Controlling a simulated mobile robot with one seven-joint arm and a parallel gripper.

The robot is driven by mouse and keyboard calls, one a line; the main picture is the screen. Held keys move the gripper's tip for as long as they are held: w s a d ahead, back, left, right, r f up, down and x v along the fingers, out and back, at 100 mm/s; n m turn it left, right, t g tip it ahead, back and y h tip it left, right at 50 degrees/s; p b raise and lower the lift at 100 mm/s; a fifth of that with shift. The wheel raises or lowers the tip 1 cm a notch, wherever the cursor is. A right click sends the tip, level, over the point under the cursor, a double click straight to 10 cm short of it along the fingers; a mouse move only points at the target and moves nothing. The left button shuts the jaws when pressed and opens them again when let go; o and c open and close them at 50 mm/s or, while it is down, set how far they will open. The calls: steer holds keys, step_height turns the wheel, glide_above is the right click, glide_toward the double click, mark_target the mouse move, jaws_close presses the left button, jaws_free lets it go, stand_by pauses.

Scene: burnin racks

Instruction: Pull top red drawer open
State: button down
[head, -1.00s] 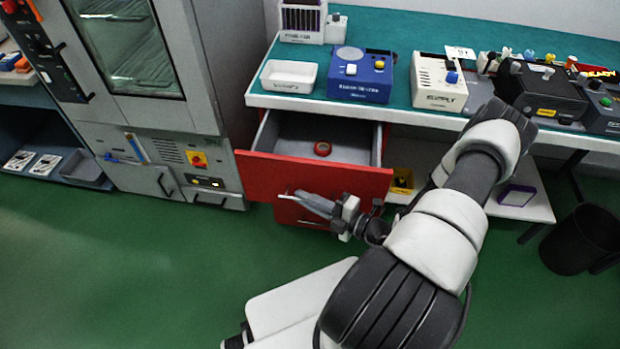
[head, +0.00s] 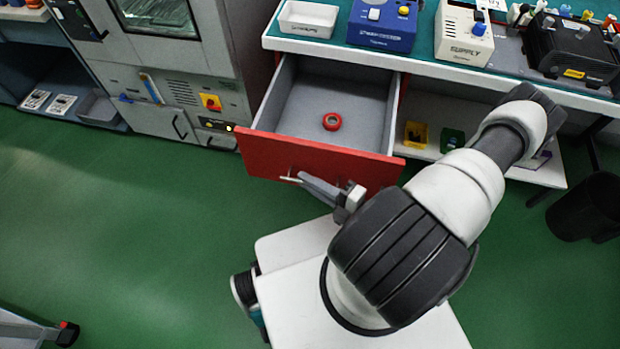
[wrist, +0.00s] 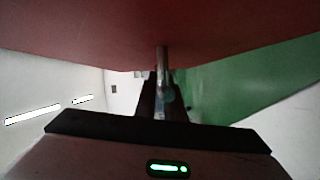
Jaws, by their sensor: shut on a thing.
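The top red drawer (head: 330,163) stands well open below the bench, with its grey inside showing. A red ring-shaped roll (head: 332,121) lies on the drawer floor. My gripper (head: 298,178) is at the drawer's front, shut on the metal bar handle (head: 289,180). In the wrist view the red drawer front (wrist: 150,30) fills the top, and the handle (wrist: 162,60) runs between my gripper's fingers (wrist: 160,95).
The bench (head: 420,68) carries a white tray (head: 307,19), a blue box (head: 383,24) and a supply unit (head: 463,35). A grey cabinet (head: 165,75) stands left of the drawer. A black bin (head: 585,208) is at the right. Green floor (head: 130,220) is clear at the left.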

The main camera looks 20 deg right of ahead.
steer(key=c, duration=1.8)
jaws_free()
steer(key=shift+c, duration=0.2)
steer(key=v, duration=1.7)
steer(key=shift+s, duration=0.25)
steer(key=shift+d, duration=0.15)
